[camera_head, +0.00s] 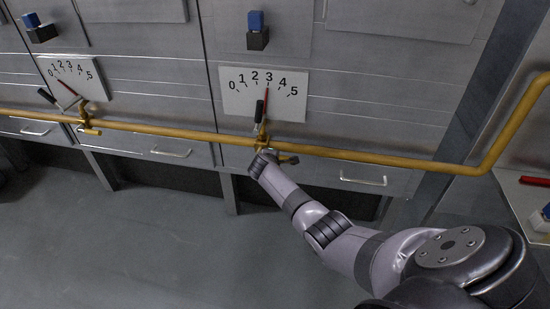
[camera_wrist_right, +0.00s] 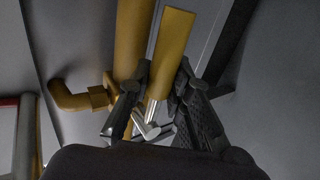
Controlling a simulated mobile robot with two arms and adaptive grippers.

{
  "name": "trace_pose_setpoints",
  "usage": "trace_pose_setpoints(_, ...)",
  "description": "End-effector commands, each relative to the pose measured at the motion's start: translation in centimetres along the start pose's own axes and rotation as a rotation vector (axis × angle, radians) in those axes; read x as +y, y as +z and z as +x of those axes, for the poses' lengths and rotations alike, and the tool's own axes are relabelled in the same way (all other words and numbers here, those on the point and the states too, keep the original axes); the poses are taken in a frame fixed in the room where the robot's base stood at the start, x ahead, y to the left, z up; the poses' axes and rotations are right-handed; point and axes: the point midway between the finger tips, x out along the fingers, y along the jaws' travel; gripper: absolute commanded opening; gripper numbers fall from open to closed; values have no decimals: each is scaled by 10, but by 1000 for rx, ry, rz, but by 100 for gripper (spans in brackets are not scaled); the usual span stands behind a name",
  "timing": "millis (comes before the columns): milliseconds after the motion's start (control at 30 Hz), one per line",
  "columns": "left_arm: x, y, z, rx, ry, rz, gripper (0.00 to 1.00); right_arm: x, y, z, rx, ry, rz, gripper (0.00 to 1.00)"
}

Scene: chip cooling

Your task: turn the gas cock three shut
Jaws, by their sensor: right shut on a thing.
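In the head view, a brass gas cock (camera_head: 288,159) sits on the yellow gas pipe (camera_head: 370,158) below the middle dial (camera_head: 238,101). I see no number on the cock. My right gripper (camera_head: 263,152) is at this cock, its fingers hardly visible there. In the right wrist view, the fingers of my right gripper (camera_wrist_right: 163,80) are closed on either side of a flat yellow handle (camera_wrist_right: 171,45), beside the thicker yellow pipe (camera_wrist_right: 132,40). The dial's red needle (camera_head: 266,97) points near 3. My left gripper is not in view.
A second gas cock (camera_head: 86,123) is on the pipe at the left, under another dial (camera_head: 76,80). A black-handled lever (camera_head: 259,111) stands in front of the middle dial. Blue-topped black blocks (camera_head: 257,31) are above. The grey floor (camera_head: 120,240) is open.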

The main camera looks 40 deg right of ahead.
Motion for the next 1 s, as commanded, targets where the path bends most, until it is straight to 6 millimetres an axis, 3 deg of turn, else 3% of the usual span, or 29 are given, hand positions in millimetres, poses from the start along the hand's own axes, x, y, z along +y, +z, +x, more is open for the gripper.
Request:
trace_pose_setpoints(567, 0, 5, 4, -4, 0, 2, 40, 3, 0, -1, -16, 3, -27, 0)
trace_pose_setpoints(600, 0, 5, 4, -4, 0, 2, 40, 3, 0, -1, -15, 4, -27, 21)
trace_pose_setpoints(867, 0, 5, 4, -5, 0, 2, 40, 2, 0, -1, -15, 2, -24, 39)
trace_pose_setpoints(1000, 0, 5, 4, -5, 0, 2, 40, 2, 0, -1, -15, 1, -23, 40)
